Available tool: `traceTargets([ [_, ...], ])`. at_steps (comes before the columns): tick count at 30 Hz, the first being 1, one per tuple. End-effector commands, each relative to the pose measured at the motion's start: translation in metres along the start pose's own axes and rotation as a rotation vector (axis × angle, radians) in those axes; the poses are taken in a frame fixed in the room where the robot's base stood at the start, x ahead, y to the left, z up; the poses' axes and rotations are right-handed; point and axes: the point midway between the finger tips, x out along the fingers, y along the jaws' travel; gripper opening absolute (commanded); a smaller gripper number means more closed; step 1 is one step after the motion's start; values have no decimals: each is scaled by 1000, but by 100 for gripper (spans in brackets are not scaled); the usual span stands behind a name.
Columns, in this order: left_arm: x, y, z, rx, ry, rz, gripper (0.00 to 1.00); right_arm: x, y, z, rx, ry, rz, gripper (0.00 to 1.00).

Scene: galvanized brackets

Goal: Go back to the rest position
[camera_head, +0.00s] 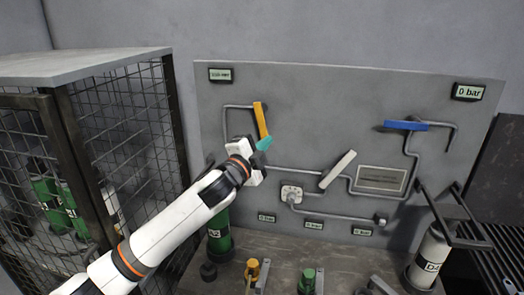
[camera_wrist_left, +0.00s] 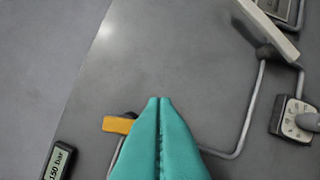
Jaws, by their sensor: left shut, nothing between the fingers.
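My left gripper (camera_head: 264,143) is in front of the grey panel, close to the lower end of the yellow lever (camera_head: 260,119). Its teal fingers are shut together with nothing between them, as the left wrist view (camera_wrist_left: 159,100) shows. In that view the yellow lever (camera_wrist_left: 117,125) is partly hidden behind the fingers. I cannot tell from the pictures whether the fingers touch it. My left arm reaches in from the lower left. My right gripper is not in view.
The panel (camera_head: 310,90) also carries a white lever (camera_head: 338,170), a blue lever (camera_head: 406,126) and pipes. A mesh cage (camera_head: 130,130) with green cylinders stands at left. A green cylinder (camera_head: 219,235) and a white cylinder (camera_head: 429,258) stand before the panel. Several small fittings stand on the bench.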

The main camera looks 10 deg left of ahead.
Motion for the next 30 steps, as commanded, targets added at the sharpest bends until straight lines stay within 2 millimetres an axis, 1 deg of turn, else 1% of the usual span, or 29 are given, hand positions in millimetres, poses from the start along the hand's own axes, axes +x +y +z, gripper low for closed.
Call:
traceTargets([
  [1, -5, -1, -1, 1, 0, 0, 0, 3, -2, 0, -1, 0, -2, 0],
  [4, -10, 0, 0, 1, 0, 0, 0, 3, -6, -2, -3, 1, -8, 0],
  [8, -12, 0, 0, 0, 1, -1, 0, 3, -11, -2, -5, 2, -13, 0],
  [14, -11, 1, 0, 0, 0, -1, 0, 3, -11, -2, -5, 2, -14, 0],
  [17, -14, -8, 0, -19, 9, -14, 0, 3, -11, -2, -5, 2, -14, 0],
  [20, -29, -39, -2, -97, 49, -63, 0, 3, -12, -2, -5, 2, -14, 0],
  [23, -61, -91, -7, -240, 137, -151, 0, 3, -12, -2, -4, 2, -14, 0],
  [24, -78, -114, -10, -310, 185, -192, 0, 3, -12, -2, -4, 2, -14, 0],
  [26, -108, -146, -14, -415, 268, -255, 0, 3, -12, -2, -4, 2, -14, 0],
  [27, -130, -167, -17, -483, 328, -296, 0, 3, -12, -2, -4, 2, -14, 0],
  [29, -165, -195, -22, -581, 423, -354, 0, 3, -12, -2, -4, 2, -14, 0],
  [30, -190, -212, -25, -645, 491, -393, 0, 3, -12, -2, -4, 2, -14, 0],
])
